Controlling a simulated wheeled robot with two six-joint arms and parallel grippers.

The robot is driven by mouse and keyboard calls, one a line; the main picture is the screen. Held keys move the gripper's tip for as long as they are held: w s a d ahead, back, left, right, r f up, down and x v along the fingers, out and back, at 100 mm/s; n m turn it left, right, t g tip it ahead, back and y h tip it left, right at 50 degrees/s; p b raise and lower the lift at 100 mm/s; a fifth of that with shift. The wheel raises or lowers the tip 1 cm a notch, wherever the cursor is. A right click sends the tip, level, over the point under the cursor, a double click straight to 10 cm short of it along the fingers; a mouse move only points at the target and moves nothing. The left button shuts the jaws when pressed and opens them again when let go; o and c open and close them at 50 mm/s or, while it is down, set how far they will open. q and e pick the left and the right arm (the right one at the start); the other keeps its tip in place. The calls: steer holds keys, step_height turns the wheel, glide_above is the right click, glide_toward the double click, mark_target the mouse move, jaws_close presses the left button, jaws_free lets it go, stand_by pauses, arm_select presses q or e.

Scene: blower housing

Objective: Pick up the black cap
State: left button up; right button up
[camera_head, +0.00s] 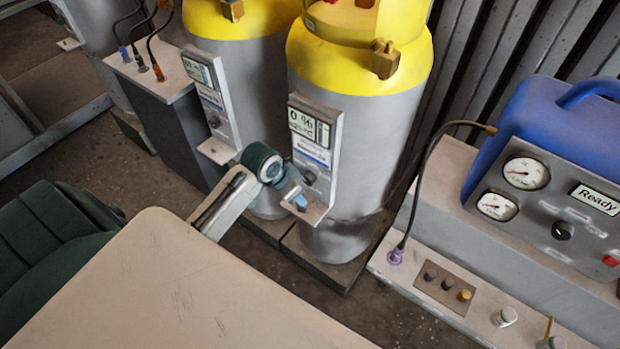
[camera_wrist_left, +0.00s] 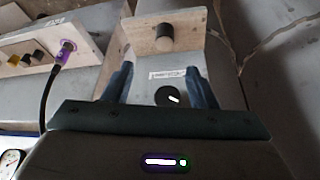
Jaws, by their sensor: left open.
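In the left wrist view a short black cap (camera_wrist_left: 164,37) stands on the small tan ledge (camera_wrist_left: 143,47) at the foot of a panel. My left gripper (camera_wrist_left: 161,82) is open and empty. Its two blue-grey fingers lie apart, left and right of the panel's black knob (camera_wrist_left: 168,97), with the cap ahead of the fingertips and not between them. In the head view my left gripper (camera_head: 294,194) is at the front grey tank's ledge (camera_head: 315,212), below its display panel. I cannot make out the cap on that ledge there. My right gripper is in neither view.
Two grey tanks with yellow tops (camera_head: 362,150) stand behind the gripper. To the right a bench (camera_head: 380,262) holds a purple hose connector (camera_head: 395,256), two more black caps (camera_head: 430,275) and a yellow one (camera_head: 464,295). A tan tabletop (camera_head: 170,290) fills the front.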

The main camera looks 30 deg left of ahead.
arm_select(q)
steer(key=x, duration=0.3)
steer(key=shift+a+f, duration=0.15)
steer(key=shift+f, duration=0.25)
steer(key=shift+w+f+p, duration=0.25)
steer(key=shift+f+p, duration=0.1)
steer(key=shift+f, duration=0.15)
steer(key=x, duration=0.2)
steer(key=p+x, duration=0.1)
steer(key=x, duration=0.1)
steer(key=shift+f, duration=0.1)
steer(key=shift+w+f, duration=0.1)
steer(key=shift+f, duration=0.15)
steer(key=c, duration=1)
steer(key=shift+c, duration=0.3)
